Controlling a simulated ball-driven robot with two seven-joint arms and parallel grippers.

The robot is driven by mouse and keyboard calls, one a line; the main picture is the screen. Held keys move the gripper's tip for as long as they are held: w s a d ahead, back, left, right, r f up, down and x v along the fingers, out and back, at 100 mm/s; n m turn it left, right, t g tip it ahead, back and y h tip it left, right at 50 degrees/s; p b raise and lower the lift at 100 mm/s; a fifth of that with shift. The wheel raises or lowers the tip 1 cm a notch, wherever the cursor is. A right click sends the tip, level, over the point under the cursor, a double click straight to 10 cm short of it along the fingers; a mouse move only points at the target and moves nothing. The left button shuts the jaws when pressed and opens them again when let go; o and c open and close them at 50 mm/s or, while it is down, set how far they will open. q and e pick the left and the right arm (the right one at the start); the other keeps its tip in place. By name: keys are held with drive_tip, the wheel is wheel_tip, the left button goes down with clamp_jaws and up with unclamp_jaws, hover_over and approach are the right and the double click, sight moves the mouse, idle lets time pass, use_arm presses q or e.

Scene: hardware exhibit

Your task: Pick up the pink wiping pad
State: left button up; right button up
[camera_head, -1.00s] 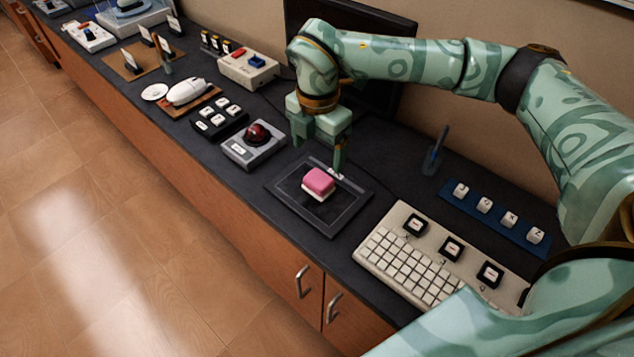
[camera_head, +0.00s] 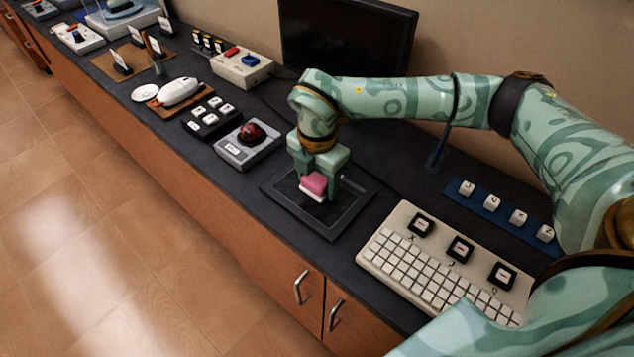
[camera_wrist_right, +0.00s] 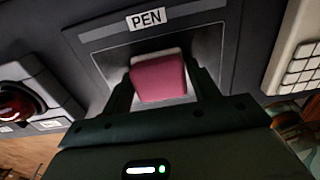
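The pink wiping pad (camera_head: 314,184) has a pink top and a white underside. It is at the middle of a dark, framed pen tablet (camera_head: 329,226) on the counter; whether it touches the tablet I cannot tell. In the right wrist view the pad (camera_wrist_right: 159,80) fills the space between two dark fingers, near the "PEN" label. My right gripper (camera_head: 317,181) points down with one finger on each side of the pad, and both appear to press against its sides. My left gripper is not in view.
A trackball box (camera_head: 249,143) stands left of the tablet, and a white keyboard (camera_head: 440,262) to its right. A pen in a stand (camera_head: 438,152) and a dark monitor (camera_head: 345,40) are behind. The tablet's front edge is close to the counter edge.

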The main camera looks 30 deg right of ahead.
sight(315, 179)
drive_tip(key=c, duration=0.4)
drive_tip(key=shift+r, duration=0.1)
drive_tip(key=shift+c, duration=0.2)
drive_tip(key=shift+r, duration=0.3)
drive_tip(key=r, duration=0.1)
drive_tip(key=r+p, duration=0.2)
drive_tip(key=shift+s+a+r, duration=0.1)
drive_tip(key=shift+a+r, duration=0.25)
drive_tip(key=shift+r, duration=0.05)
use_arm(q)
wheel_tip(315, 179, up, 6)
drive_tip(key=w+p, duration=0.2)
drive_tip(key=p, duration=0.2)
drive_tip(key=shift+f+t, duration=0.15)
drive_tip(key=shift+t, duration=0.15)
use_arm(e)
drive_tip(key=s+a+r, duration=0.7)
drive_tip(key=a+r, duration=0.1)
drive_tip(key=a, duration=0.3)
drive_tip(key=shift+a+r, duration=0.15)
drive_tip(key=shift+r, duration=0.05)
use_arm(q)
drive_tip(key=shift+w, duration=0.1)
use_arm(e)
drive_tip(key=shift+o, duration=0.4)
